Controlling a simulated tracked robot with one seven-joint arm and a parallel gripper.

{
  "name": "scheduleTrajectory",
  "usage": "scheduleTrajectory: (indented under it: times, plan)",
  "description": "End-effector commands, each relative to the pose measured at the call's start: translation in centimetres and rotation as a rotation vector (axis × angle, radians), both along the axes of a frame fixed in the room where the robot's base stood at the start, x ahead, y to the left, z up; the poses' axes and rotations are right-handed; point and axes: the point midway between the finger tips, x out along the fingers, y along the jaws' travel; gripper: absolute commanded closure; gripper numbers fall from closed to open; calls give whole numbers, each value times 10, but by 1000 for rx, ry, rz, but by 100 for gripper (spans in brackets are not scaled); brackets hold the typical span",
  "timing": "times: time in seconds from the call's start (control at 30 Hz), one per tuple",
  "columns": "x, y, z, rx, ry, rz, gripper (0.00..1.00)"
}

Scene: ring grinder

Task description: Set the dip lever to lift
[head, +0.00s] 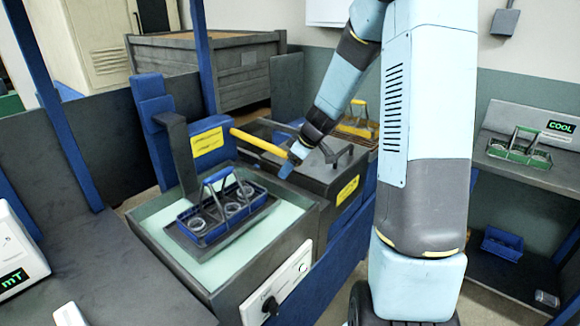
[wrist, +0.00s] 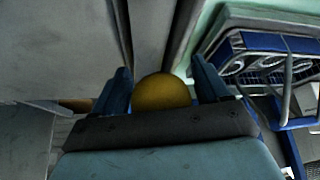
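The dip lever (head: 258,142) is a yellow bar that slants down to the right from a dark post with a yellow label beside the tank. My gripper (head: 291,163) is at the lever's right end. In the wrist view, the lever's rounded yellow end (wrist: 162,92) sits between my two blue fingers (wrist: 162,85), with little or no gap on either side. Whether they press on it cannot be told. A blue carrier (head: 222,208) with several glass rings sits on a grey plate in the tank; part of it shows in the wrist view (wrist: 268,64).
The pale-lined tank (head: 150,225) has a white control panel (head: 280,288) on its front. A grey lidded box (head: 300,180) stands right behind it. A green carrier (head: 518,150) is on the right shelf near a COOL display. A white mT meter (head: 18,255) is at left.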

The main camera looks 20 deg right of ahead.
Motion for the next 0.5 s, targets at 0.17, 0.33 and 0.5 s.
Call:
scheduleTrajectory:
  times: [0.17, 0.33, 0.5]
  plan:
    - [-1, -1, 0, 0, 2, 0, 25]
    - [-4, -5, 10, -1, -1, -2, 25]
    - [-13, -16, 33, -1, -1, -3, 25]
